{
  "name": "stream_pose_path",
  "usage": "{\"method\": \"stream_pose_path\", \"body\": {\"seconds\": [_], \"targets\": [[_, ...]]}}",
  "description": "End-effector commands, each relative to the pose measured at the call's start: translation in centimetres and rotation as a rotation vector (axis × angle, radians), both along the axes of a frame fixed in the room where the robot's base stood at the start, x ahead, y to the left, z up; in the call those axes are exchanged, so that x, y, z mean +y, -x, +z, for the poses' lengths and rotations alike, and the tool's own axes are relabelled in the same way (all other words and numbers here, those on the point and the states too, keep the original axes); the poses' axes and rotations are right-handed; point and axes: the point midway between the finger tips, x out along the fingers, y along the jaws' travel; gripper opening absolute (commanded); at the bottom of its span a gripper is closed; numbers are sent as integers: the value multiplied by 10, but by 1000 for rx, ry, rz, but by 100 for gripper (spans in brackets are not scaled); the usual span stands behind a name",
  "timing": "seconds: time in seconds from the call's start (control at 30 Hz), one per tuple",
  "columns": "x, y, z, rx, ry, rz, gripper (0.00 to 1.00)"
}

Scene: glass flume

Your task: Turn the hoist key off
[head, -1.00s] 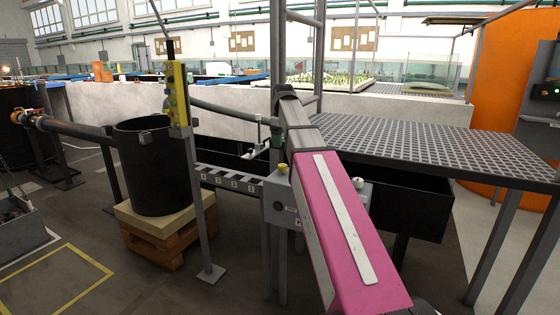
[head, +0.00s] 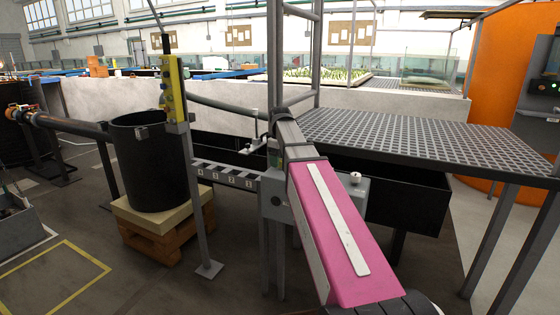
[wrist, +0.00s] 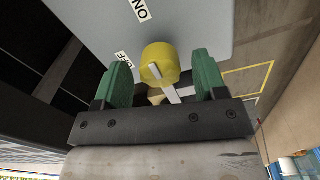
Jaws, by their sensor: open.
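The hoist key, a round yellow knob (wrist: 160,63) with a pale bar across it, sits on a grey panel (wrist: 205,22) in the wrist view. The panel carries an ON label (wrist: 141,9) above the key and an OFF label (wrist: 123,60) to its left. My gripper (wrist: 162,58) is open, with one green finger on each side of the key and a gap to both. Which label the key points to I cannot tell. In the head view the grey control box (head: 271,197) is partly behind my pink arm, and the key is hidden.
A yellow pendant (head: 175,90) hangs on a grey post left of the box. A black barrel (head: 150,165) stands on a wooden pallet beyond it. A perforated metal platform (head: 410,140) lies to the right.

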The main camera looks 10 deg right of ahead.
Motion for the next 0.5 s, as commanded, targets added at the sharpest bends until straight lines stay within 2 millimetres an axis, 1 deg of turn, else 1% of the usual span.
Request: {"method": "stream_pose_path", "body": {"seconds": [0.27,0.3,0.37,0.4,0.43,0.47,0.5], "targets": [[0,0,-2,0,0,0,65],[0,0,-2,0,0,0,62],[0,0,-2,0,0,0,42],[0,0,-2,0,0,0,29],[0,0,-2,0,0,0,20],[0,0,-2,0,0,0,16],[0,0,-2,0,0,0,16]]}}
